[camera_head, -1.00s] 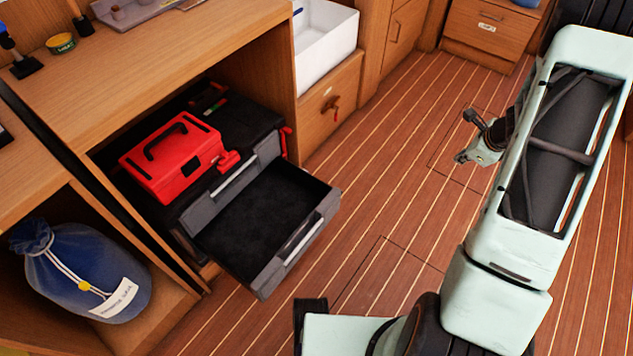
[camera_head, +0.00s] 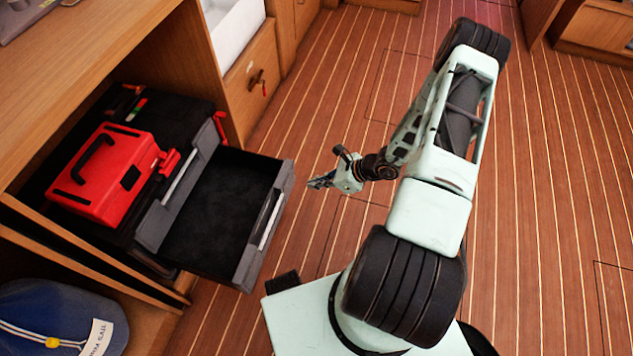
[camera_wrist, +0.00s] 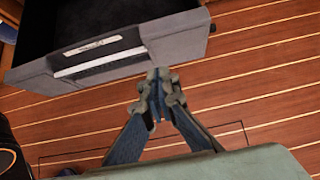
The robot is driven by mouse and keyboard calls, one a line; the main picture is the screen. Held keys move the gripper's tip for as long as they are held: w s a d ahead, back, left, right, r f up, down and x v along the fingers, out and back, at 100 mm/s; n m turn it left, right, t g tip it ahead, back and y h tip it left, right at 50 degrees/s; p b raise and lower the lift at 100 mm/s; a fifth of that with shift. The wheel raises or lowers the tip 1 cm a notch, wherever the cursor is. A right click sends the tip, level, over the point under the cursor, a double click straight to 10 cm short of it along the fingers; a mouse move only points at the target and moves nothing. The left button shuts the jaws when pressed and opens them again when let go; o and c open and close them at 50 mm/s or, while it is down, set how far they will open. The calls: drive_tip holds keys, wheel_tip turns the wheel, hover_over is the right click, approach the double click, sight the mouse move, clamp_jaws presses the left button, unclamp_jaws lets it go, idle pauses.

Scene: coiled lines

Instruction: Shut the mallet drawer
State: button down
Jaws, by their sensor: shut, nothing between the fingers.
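The open drawer (camera_head: 222,212) is dark inside with a grey front, and it sticks out from a black chest in the cabinet bay. It looks empty. In the wrist view the drawer front (camera_wrist: 108,58) carries a pale handle strip and a small label too small to read. My gripper (camera_head: 314,183) is to the right of the drawer front in the head view, apart from it. In the wrist view my gripper (camera_wrist: 160,88) is shut and empty, with its tips just below the drawer front in the picture.
A red toolbox (camera_head: 98,175) sits on the black chest behind the drawer. A wooden drawer with a key (camera_head: 256,82) is beyond the chest. The plank floor (camera_head: 345,75) is clear.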

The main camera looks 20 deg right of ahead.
sight(284, 186)
drive_tip(key=shift+w+a+f+b, duration=0.35)
drive_tip(key=shift+w+a+f, duration=0.4)
drive_tip(key=shift+a, duration=0.35)
drive_tip(key=shift+w+a+f+b, duration=0.4)
drive_tip(key=shift+w+a+f, duration=0.2)
drive_tip(key=shift+w+a, duration=0.35)
drive_tip(key=shift+w+a+f+b, duration=0.35)
drive_tip(key=shift+w+a+f, duration=0.35)
drive_tip(key=shift+a, duration=0.5)
